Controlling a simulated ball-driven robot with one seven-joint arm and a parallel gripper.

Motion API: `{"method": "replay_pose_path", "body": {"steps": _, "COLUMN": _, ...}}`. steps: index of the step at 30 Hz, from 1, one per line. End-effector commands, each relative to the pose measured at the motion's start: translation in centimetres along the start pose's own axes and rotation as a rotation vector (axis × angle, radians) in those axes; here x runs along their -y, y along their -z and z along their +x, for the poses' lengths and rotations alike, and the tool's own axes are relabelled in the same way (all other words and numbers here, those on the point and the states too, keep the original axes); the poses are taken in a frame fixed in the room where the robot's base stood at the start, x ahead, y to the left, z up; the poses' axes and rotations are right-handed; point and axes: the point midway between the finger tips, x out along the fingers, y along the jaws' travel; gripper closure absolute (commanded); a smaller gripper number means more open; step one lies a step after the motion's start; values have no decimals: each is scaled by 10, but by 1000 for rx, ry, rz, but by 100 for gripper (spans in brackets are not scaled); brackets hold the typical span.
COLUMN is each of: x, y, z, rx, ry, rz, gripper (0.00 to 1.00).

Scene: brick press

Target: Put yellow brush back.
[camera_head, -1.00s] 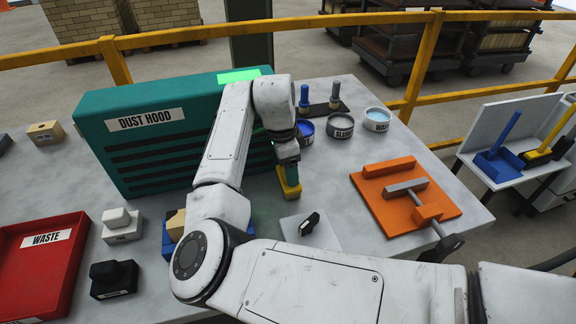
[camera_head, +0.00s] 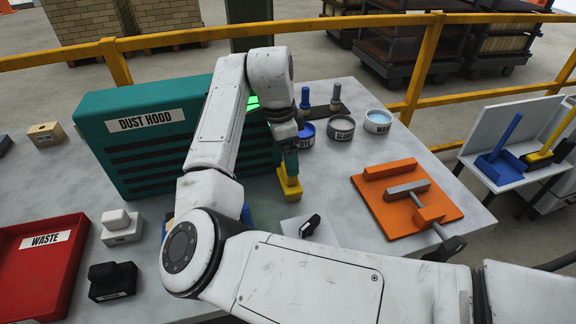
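The yellow brush (camera_head: 289,190) is upright at the right end of the dust hood, at or just above the grey table; I cannot tell if it touches. My gripper (camera_head: 290,165) points down right over it, its green fingers at the brush's upper part. The fingers overlap in this view, so the grip itself is hidden. At the back, a dark holder (camera_head: 322,111) carries a blue-handled brush (camera_head: 305,97) and a grey-handled brush (camera_head: 336,95).
Blue, grey (camera_head: 341,129) and light-blue (camera_head: 378,121) pots stand in front of the holder. The teal dust hood (camera_head: 135,150) is left of my gripper. An orange board (camera_head: 385,220) with a clamp lies right. A red waste tray (camera_head: 40,255) is front left.

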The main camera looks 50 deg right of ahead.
Motion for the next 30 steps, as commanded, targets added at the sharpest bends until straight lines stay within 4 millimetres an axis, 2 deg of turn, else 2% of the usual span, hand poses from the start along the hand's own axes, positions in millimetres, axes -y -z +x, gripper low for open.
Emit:
{"method": "replay_pose_path", "body": {"steps": 6, "x": 0, "y": 1, "z": -41, "rx": 1, "ry": 2, "rz": 1, "gripper": 6}}
{"method": "replay_pose_path", "body": {"steps": 12, "x": 0, "y": 0, "z": -61, "rx": 1, "ry": 0, "rz": 0, "gripper": 6}}
{"method": "replay_pose_path", "body": {"steps": 30, "x": 0, "y": 2, "z": -63, "rx": -6, "ry": 5, "rz": -5, "gripper": 6}}
